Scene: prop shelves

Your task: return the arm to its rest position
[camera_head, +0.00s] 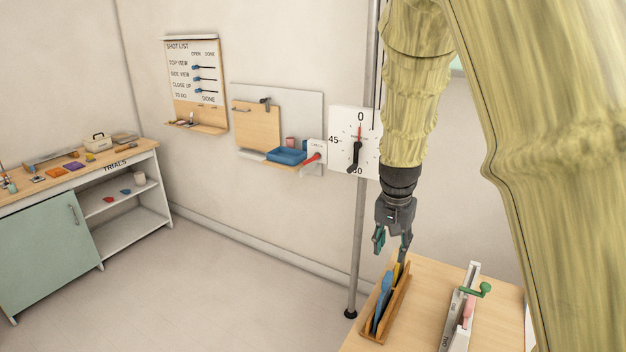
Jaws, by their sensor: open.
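My arm, in a pale yellow-green ribbed sleeve, comes down from the top right of the head view. My gripper (392,246) hangs at its end, pointing down, with its two fingers apart and nothing seen between them. It is above the far left part of a light wooden table (428,278). Just below the fingers is a wooden rack (398,302) holding a blue flat piece (382,300) and a yellow one (396,275). The right fingertip overlaps the rack's far end in the picture; I cannot tell whether they touch.
A white slotted holder with a green crank (483,289) stands on the table, right of the rack. A grey pole (359,245) and a dial board (346,140) are close behind my gripper. Wall boards and a workbench (60,185) are farther left. The floor between is clear.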

